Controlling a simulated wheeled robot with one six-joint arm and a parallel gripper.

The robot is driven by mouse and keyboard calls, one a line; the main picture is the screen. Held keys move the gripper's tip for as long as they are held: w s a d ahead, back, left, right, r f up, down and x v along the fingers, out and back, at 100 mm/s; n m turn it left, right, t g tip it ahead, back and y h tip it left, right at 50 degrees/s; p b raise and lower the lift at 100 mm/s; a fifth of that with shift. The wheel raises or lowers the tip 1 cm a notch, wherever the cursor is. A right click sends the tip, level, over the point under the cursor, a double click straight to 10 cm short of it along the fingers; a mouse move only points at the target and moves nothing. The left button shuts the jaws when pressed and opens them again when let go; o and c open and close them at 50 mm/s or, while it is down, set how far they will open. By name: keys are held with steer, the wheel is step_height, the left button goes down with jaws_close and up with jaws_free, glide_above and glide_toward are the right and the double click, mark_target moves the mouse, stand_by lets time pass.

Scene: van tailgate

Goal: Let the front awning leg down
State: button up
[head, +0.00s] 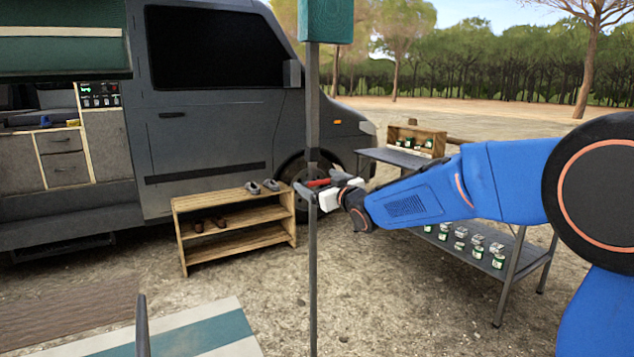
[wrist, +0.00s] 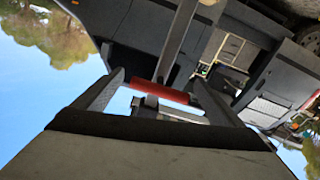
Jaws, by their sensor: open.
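The front awning leg is a thin grey upright pole (head: 312,255). Its upper end meets a green block (head: 326,20) at the top of the head view. A red handle (head: 318,184) sits at the leg about mid-height. My gripper (head: 312,190) is at the leg, level with this handle. In the wrist view the red handle (wrist: 160,90) spans the gap between the two open fingers of my gripper (wrist: 158,78). The leg (wrist: 177,42) runs up from behind the handle there. I cannot tell whether the fingers touch the handle. The leg's foot is out of view.
A grey van (head: 215,100) stands behind. A wooden shoe rack (head: 235,197) is left of the leg. A metal table (head: 400,156) with a wooden crate (head: 428,136) and several jars stands right. A striped mat (head: 215,328) and a dark post (head: 142,325) are at lower left.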

mark_target(315, 214)
steer(key=shift+w+a, duration=0.35)
steer(key=shift+w, duration=0.1)
steer(key=c, duration=1.5)
step_height(315, 214, down, 12)
steer(key=shift+f, duration=0.1)
steer(key=o, duration=1.5)
